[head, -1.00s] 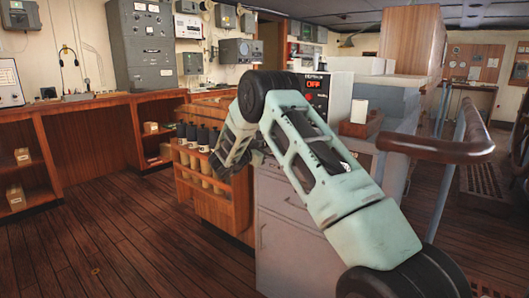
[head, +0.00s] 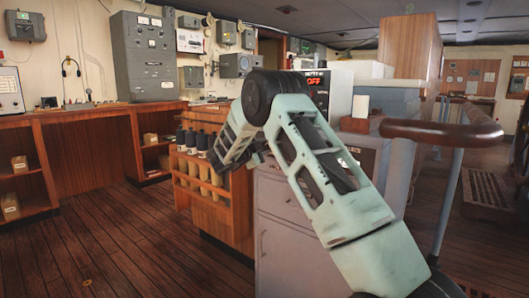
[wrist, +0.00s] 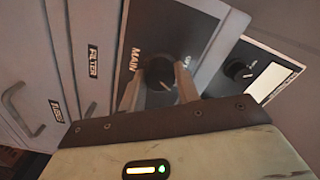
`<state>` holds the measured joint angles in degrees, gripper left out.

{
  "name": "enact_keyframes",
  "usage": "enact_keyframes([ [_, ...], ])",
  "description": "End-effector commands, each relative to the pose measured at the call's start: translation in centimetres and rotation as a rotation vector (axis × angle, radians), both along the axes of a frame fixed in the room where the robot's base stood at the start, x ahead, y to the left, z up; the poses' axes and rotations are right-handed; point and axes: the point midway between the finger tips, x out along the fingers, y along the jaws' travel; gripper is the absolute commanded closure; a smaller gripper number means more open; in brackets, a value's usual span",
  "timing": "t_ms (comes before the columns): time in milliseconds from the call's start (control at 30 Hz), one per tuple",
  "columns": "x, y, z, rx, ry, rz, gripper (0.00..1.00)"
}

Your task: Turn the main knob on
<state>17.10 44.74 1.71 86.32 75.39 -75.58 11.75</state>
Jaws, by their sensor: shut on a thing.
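The main knob (wrist: 160,70) is a round black knob on a grey panel marked MAIN, with an OFF label to its right in the wrist view. My gripper (wrist: 158,88) has one finger on each side of this knob and is shut on it. In the head view a dark display (head: 321,87) shows OFF in red letters. My arm covers the knob and the fingers in the head view.
A second black knob (wrist: 238,71) sits on a panel to the right. In the head view a wooden rack (head: 215,190) holds several dark-topped bottles, and a handrail (head: 440,132) stands at the right.

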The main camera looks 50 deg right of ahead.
Motion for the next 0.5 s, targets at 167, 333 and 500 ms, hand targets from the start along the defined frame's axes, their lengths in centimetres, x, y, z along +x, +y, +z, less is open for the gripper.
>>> enact_keyframes([
  [167,0.02,0.12,-0.19,0.006,-0.027,0.000,0.91],
  [333,0.01,0.12,-0.15,0.006,-0.033,0.000,0.91],
  [500,0.01,0.12,-0.15,0.006,-0.033,0.000,0.91],
])
